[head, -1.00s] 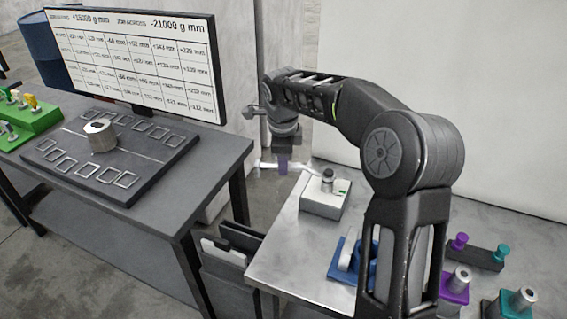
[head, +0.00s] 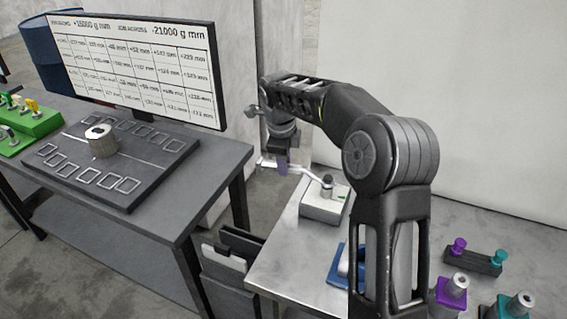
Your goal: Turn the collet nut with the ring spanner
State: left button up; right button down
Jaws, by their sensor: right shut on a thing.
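My right gripper (head: 281,163) is shut on the ring spanner (head: 308,171), a thin pale metal bar. A purple patch shows at the grip; I cannot tell what it belongs to. The spanner slopes down to the right, and its far end meets the dark collet nut (head: 327,181) in this view. I cannot tell whether the ring is around the nut or just beside it. The nut stands on top of a pale block (head: 323,207) on the metal table. My left gripper is not in view.
The metal table (head: 290,245) also holds a blue stand (head: 337,280), partly hidden by my right arm. A dark bench (head: 185,205) on the left carries a slotted board (head: 60,180) and a screen (head: 135,65). Purple and teal knobbed blocks (head: 452,290) stand at right.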

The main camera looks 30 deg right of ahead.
jog(key=shift+d+r, duration=0.1)
jog(key=shift+w+d+m+p, duration=0.7)
jog(key=shift+d+m, duration=0.05)
jog(key=shift+m, duration=0.25)
jog(key=shift+s+a, duration=0.1)
jog(key=shift+s+a+n+b, duration=0.1)
jog(key=shift+a+n+b, duration=0.1)
jog(key=shift+n+b, duration=0.15)
jog(key=shift+r+p, duration=2.5)
jog(key=shift+r, duration=0.95)
